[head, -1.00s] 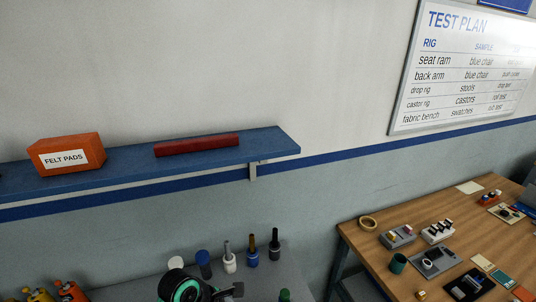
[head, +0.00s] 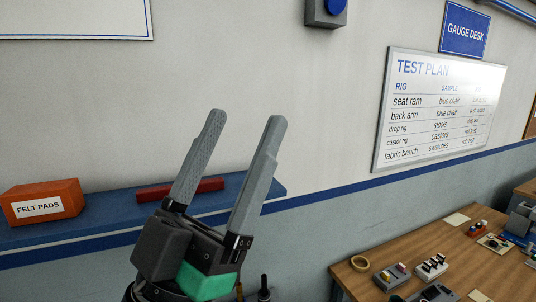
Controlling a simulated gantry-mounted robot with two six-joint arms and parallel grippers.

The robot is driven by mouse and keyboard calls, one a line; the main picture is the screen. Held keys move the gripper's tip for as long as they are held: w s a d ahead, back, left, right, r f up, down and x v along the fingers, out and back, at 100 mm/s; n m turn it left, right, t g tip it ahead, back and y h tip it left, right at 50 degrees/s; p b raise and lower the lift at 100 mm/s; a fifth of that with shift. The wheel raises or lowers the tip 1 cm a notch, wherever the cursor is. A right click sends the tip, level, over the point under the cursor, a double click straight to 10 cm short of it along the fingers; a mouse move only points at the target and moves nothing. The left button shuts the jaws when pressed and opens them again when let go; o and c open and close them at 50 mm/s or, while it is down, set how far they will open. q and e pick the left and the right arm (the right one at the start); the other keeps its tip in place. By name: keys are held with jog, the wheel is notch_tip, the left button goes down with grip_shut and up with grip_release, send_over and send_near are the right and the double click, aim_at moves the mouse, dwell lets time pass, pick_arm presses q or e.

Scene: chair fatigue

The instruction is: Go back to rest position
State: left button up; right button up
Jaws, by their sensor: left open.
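My left gripper (head: 243,130) stands upright in the lower middle of the head view. Its two long grey fingers point up and are spread apart, with nothing between them. It is in front of the blue wall shelf (head: 110,218) and hides part of it. My right gripper does not show.
On the shelf are an orange FELT PADS box (head: 42,190) and a dark red bar (head: 150,193), partly hidden behind my left gripper. A TEST PLAN board (head: 440,110) hangs on the wall.

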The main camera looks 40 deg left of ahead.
pick_arm(q)
jog(key=d+h, duration=0.1)
jog(key=d+m+h, duration=0.1)
jog(key=h, duration=0.1)
jog(key=w+d+m+g+h, duration=0.1)
jog(key=h, duration=0.1)
jog(key=shift+d+f, duration=0.1)
jog(key=shift+f, duration=0.3)
jog(key=shift+r, duration=0.1)
notch_tip(320, 180, up, 21)
jog(key=p, duration=2.1)
jog(key=shift+f, duration=0.2)
